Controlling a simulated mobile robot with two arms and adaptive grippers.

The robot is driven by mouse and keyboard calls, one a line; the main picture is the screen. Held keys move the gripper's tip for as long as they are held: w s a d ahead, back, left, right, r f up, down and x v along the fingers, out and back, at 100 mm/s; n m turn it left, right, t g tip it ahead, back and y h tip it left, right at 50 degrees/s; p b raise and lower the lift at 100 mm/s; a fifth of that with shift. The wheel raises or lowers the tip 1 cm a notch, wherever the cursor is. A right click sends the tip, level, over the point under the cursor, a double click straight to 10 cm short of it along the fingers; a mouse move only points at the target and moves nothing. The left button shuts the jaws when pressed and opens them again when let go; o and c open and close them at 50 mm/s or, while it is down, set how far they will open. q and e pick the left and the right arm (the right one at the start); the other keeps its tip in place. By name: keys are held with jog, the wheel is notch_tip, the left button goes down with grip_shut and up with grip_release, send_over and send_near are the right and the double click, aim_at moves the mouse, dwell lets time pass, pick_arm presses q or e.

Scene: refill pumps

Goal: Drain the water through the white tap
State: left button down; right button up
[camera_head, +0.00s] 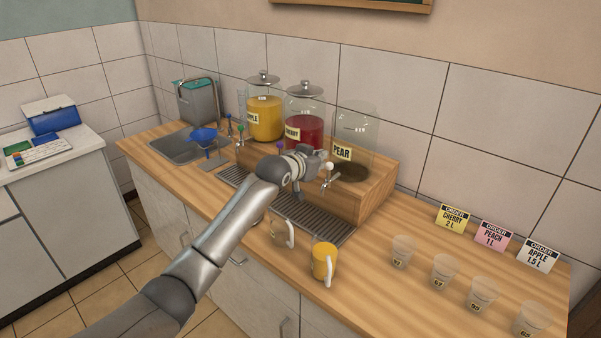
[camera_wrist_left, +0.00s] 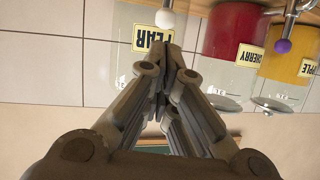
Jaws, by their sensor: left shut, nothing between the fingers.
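The white tap (camera_head: 329,167) has a round white knob and sits at the front of the wooden stand below the clear PEAR jar (camera_head: 356,125). The jar looks clear, with a dark area at its base; I cannot tell its water level. My left gripper (camera_head: 320,156) is shut and empty, right beside the white knob; contact cannot be told. In the left wrist view the closed fingers (camera_wrist_left: 163,48) point at the white knob (camera_wrist_left: 165,19), with the PEAR label (camera_wrist_left: 152,38) behind. My arm hides part of the stand. My right gripper is not in view.
A slotted drip tray (camera_head: 325,228) lies below the taps. A clear handled jug (camera_head: 281,232) and an orange jug (camera_head: 322,262) stand at the front. APPLE (camera_head: 265,118) and CHERRY (camera_head: 305,118) jars stand left. Several cups (camera_head: 401,252) and order cards (camera_head: 453,218) are right; a sink (camera_head: 180,147) is left.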

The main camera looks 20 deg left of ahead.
pick_arm(q)
jog(key=s+a+b, duration=0.1)
jog(key=s+b, duration=0.1)
jog(key=s, duration=0.5)
jog(key=shift+a+b, duration=0.15)
jog(key=shift+b, duration=0.2)
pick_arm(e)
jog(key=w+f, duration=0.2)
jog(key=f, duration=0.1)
